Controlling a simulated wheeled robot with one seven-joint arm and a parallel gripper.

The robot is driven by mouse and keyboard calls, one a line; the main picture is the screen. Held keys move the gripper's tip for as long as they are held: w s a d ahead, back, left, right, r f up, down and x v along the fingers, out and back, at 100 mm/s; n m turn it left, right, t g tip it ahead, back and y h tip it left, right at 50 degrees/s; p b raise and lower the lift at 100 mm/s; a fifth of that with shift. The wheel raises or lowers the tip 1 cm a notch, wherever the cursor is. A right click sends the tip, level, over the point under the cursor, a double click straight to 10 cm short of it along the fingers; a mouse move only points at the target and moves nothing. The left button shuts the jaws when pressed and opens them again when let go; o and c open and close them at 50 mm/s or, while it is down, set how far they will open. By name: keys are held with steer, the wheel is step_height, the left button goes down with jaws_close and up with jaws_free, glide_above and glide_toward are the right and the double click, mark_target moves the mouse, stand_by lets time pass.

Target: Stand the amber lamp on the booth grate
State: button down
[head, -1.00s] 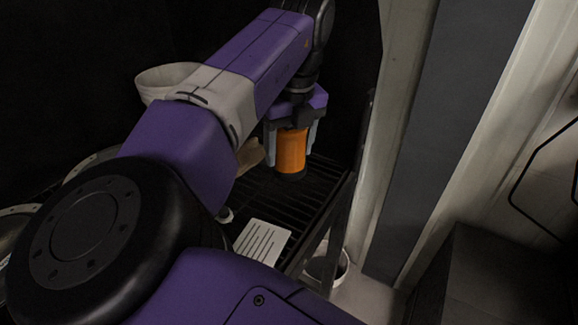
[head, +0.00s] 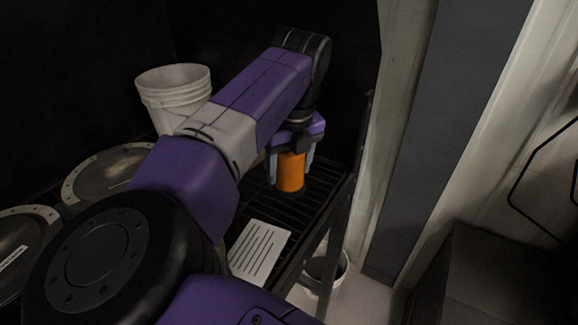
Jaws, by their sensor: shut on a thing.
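The amber lamp (head: 290,173) is an orange cylinder, upright, at the far part of the dark slatted booth grate (head: 300,215) in the head view. My gripper (head: 289,165) points down from above with its grey fingers on either side of the lamp, shut on it. The lamp's base is at or just above the slats; I cannot tell whether it touches. The lamp's top is hidden under my gripper.
A white slotted plate (head: 260,250) lies on the near part of the grate. A white bucket (head: 174,92) and round lidded pans (head: 108,172) stand to the left. Another white bucket (head: 326,268) is below the grate's right edge. Dark walls enclose the back.

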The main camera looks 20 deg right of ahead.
steer(key=shift+c, duration=1.8)
jaws_free()
steer(key=shift+s+f, duration=0.1)
steer(key=shift+f, duration=0.5)
steer(key=shift+r, duration=0.25)
steer(key=shift+r, duration=0.25)
steer(key=r, duration=0.4)
steer(key=s+r, duration=0.1)
steer(key=r, duration=0.7)
steer(key=shift+s+d+r, duration=0.1)
steer(key=shift+s, duration=0.3)
